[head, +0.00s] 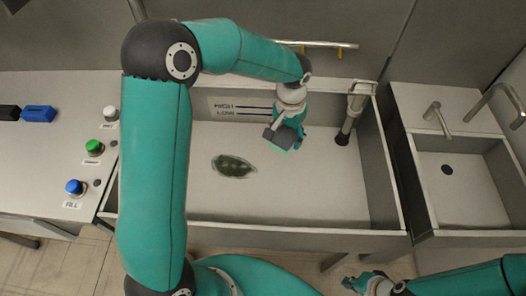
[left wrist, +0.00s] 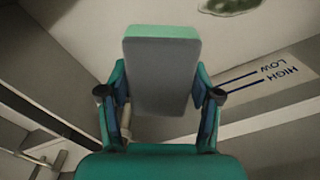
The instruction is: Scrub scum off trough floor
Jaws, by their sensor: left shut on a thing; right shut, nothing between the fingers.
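A dark green scum patch (head: 234,166) lies on the pale floor of the long trough (head: 300,237), left of centre. Its edge also shows at the top of the left wrist view (left wrist: 229,5). My left gripper (head: 284,131) is over the trough, right of and farther back than the patch. It is shut on a grey scrubber with a green face (left wrist: 161,72), which also shows in the head view (head: 280,138). The scrubber is apart from the patch; whether it touches the floor I cannot tell. My right gripper (head: 362,284) is shut and empty in front of the trough.
A HIGH/LOW label (head: 240,108) is on the trough's back wall. A standpipe (head: 350,115) rises at its right end. A sink with taps (head: 462,172) stands on the right. Green (head: 94,147), blue (head: 75,187) and white buttons and a blue object (head: 38,114) are on the left counter.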

